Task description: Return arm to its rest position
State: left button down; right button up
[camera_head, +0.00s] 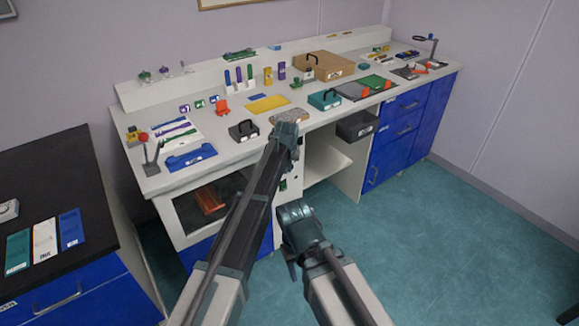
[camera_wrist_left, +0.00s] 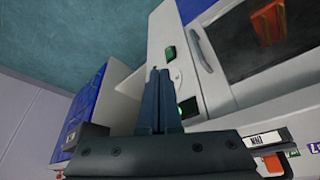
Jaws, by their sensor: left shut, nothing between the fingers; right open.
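My left arm reaches in from the lower left of the head view, its wrist (camera_head: 285,135) in front of the bench's front edge. The left gripper's fingers are hidden there. In the left wrist view the left gripper (camera_wrist_left: 160,72) is shut and empty, its dark fingers close to a white front panel with green-lit switches (camera_wrist_left: 188,107). I cannot tell whether the fingertips touch the panel. My right gripper (camera_head: 291,268) hangs low over the floor, in front of the bench, open and empty, its fingers only partly visible.
The white bench (camera_head: 232,158) carries trays, tools and black boxes. A dark window with an orange object (camera_head: 208,200) behind it is in its front. A black-topped counter (camera_head: 90,215) stands at left. The teal floor (camera_head: 440,240) at right is clear.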

pick_arm(q)
jog(key=shift+a, duration=0.1)
jog(key=s+a+f+g, duration=0.1)
jog(key=s+a, duration=0.6)
jog(key=s, duration=0.5)
jog(key=s+a+n+g, duration=0.1)
jog(key=s+a, duration=0.6)
jog(key=s, duration=0.4)
jog(key=s+a+f+g, duration=0.1)
jog(key=s+a+g, duration=0.1)
jog(key=s+a, duration=0.75)
jog(key=s+d+r+m+p, duration=0.2)
jog(key=s+d+r+p, duration=0.2)
jog(key=d, duration=0.2)
jog(key=s+d+r+m+y+p, duration=0.1)
jog(key=s+d+r+p, duration=0.2)
jog(key=d, duration=0.4)
jog(key=shift+s+d+r+m+g+y+p, duration=0.15)
jog(key=shift+s+r+m+g+y+p, duration=0.2)
jog(key=shift+r, duration=0.35)
